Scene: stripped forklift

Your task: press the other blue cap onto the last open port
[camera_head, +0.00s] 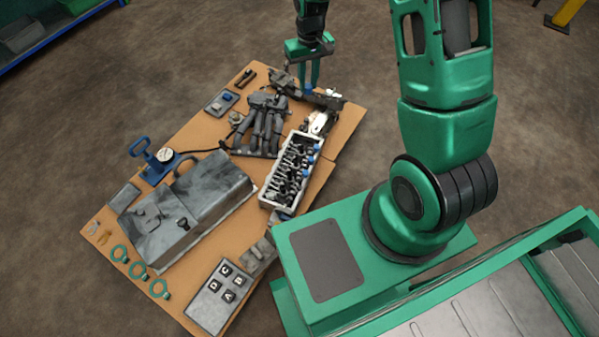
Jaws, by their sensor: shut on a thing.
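My gripper (309,80) is at the top centre in the head view, pointing down over the far end of the cardboard sheet (345,130). It is shut on a small blue cap (309,92), which shows at the fingertips. The cap is close to a dark metal part (328,98) at the far edge; I cannot tell whether they touch. A white-rimmed engine block (265,194) with dark parts inside lies nearer. A blue spot (310,159), perhaps a cap, shows on its right side. The open port cannot be made out at this size.
A dark branched manifold (262,130) lies left of the block. A blue pump with a gauge (155,160), a large grey cover (185,205), green rings (140,271) and a lettered plate (222,295) fill the left and front. Bare cardboard shows at the right.

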